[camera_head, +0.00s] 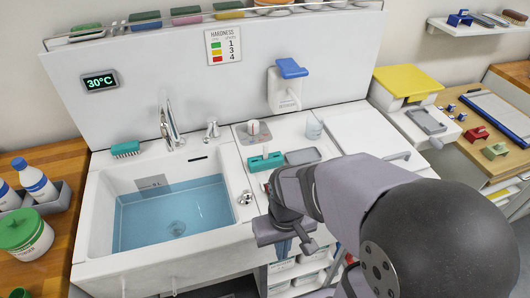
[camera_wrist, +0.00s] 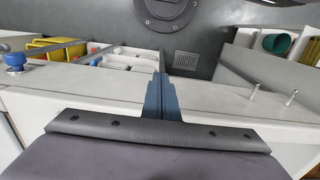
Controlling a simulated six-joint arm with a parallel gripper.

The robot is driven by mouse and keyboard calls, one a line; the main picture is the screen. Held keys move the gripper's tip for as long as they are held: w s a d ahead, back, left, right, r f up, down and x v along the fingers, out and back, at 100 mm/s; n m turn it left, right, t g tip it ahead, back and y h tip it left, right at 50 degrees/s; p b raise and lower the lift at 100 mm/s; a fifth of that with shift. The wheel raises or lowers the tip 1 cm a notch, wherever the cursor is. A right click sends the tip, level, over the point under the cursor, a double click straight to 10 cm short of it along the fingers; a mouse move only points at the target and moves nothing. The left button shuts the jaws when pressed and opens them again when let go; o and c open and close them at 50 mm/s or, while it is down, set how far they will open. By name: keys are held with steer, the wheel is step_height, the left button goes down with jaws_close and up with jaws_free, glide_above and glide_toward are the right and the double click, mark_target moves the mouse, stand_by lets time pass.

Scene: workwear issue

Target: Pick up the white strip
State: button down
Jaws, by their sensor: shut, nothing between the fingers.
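I cannot make out the white strip for certain in either view; my arm hides part of the counter in the head view. My gripper (camera_wrist: 162,78) is shut and empty, with its two blue-grey fingers together in the wrist view. In the head view it hangs at the counter's front edge, right of the sink (camera_head: 105,215), with its fingers (camera_head: 283,246) pointing down.
On the counter stand a teal block (camera_head: 265,162), a grey-green tray (camera_head: 303,156) and a clear cup (camera_head: 314,129). A green brush (camera_head: 125,149) lies behind the water-filled sink. White bins (camera_head: 282,266) sit below the counter.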

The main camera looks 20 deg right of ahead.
steer(key=c, duration=1.7)
jaws_free()
steer(key=shift+o, duration=0.2)
steer(key=w+r+p, duration=0.1)
steer(key=w+r, duration=0.1)
steer(key=w, duration=0.2)
steer(key=w+r, duration=0.2)
steer(key=w, duration=0.2)
steer(key=w+d+r+p, duration=0.1)
steer(key=w+r, duration=0.1)
steer(key=w, duration=0.3)
steer(key=shift+d+r+p, duration=0.1)
steer(key=shift+r+p, duration=0.05)
steer(key=shift+p, duration=0.15)
steer(key=p, duration=0.3)
glide_toward(266, 144)
step_height(266, 144, down, 5)
steer(key=s+a, duration=0.1)
steer(key=s, duration=0.1)
steer(key=shift+w+d, duration=0.15)
steer(key=shift+w, duration=0.9)
steer(key=shift+d+f+p, duration=0.15)
steer(key=shift+f+p, duration=0.85)
steer(key=shift+f, duration=0.85)
steer(key=shift+d+f+p, duration=0.15)
steer(key=shift+f+p, duration=0.85)
steer(key=shift+f, duration=0.8)
